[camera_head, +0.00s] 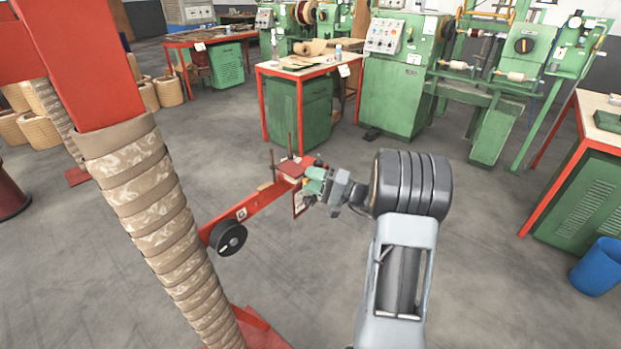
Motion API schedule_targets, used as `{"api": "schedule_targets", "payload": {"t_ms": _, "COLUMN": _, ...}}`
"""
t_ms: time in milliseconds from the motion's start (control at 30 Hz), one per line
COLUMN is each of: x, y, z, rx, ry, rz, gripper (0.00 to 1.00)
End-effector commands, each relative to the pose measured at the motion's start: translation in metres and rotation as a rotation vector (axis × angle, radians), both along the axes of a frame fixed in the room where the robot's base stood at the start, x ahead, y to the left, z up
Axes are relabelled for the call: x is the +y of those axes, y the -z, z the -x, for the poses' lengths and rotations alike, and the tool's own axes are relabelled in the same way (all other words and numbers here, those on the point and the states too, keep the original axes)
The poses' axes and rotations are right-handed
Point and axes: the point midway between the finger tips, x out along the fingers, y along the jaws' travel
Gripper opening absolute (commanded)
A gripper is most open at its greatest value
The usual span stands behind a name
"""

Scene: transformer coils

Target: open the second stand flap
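A red stand (75,55) rises at the left, with a tan wrapped coil (150,200) around its column. A red bar (262,202) reaches from behind the coil toward the middle and carries a black wheel (228,238). At the bar's far end is a small red plate (292,167), with thin upright rods beside it. I cannot tell which part is the second flap. My gripper (314,186) is at this end, close against the red parts. Its fingers are small and partly hidden, so contact and opening cannot be told.
A red-framed table (310,66) with a green cabinet stands behind. Green winding machines (400,85) stand at the back right. A green cabinet bench (585,195) and a blue bin (598,267) are at the right. The grey floor between is clear.

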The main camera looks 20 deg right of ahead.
Motion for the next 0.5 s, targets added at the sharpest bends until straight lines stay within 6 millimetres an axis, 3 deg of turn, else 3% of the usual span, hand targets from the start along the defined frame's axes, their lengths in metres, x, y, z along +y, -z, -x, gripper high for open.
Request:
{"api": "schedule_targets", "payload": {"t_ms": 433, "x": 0.0058, "y": -0.0017, "z": -0.0052, "rx": -0.001, "ry": 0.0, "rz": -0.001, "gripper": 0.39}}
{"api": "schedule_targets", "payload": {"t_ms": 500, "x": 0.0058, "y": -0.0017, "z": -0.0051, "rx": -0.001, "ry": 0.0, "rz": -0.001, "gripper": 0.33}}
